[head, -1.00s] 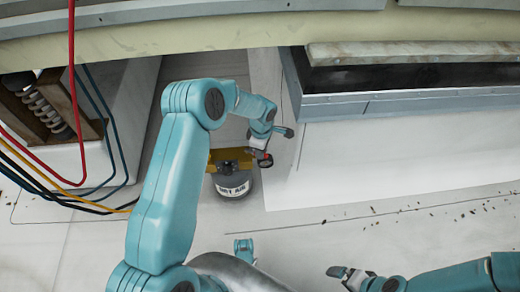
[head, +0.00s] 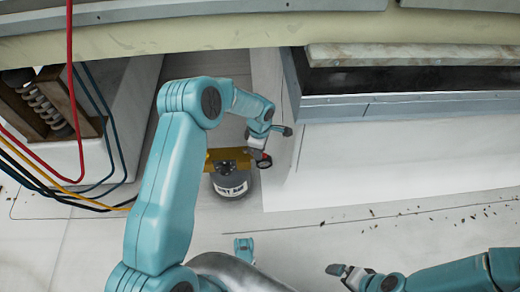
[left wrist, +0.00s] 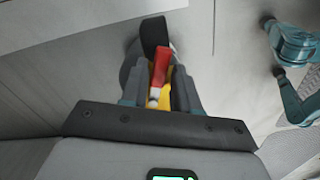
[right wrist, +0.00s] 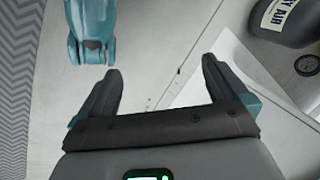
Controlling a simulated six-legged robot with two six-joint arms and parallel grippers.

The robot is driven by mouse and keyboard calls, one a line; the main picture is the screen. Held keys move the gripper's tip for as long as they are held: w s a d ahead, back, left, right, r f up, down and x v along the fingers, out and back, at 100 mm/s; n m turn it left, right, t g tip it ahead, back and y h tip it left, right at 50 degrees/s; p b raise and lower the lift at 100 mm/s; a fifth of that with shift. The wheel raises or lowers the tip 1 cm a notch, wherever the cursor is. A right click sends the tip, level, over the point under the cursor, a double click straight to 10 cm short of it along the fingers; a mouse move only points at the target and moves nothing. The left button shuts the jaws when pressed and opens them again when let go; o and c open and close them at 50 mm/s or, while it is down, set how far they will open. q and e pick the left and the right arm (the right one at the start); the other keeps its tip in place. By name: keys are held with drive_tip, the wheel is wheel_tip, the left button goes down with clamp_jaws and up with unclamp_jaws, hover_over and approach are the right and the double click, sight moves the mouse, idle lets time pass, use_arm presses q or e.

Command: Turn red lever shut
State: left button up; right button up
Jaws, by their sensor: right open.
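The red lever (left wrist: 161,66) shows in the left wrist view, above a yellow part (left wrist: 164,92). My left gripper (left wrist: 162,80) has its two fingers close together, one on each side of the lever, and looks shut on it. The lever cannot be made out there. My right gripper (right wrist: 158,88) is open and empty, its fingers wide apart; it also shows in the head view (head: 343,270).
Red, blue, yellow and black hoses (head: 80,125) hang at the left near a coil spring (head: 40,106). A metal-edged trough (head: 400,104) is at the upper right. The pale floor at right is mostly clear.

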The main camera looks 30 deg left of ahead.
use_arm(q)
wheel_tip(320, 180, up, 16)
drive_tip(key=p, duration=0.5)
drive_tip(key=shift+r, duration=0.15)
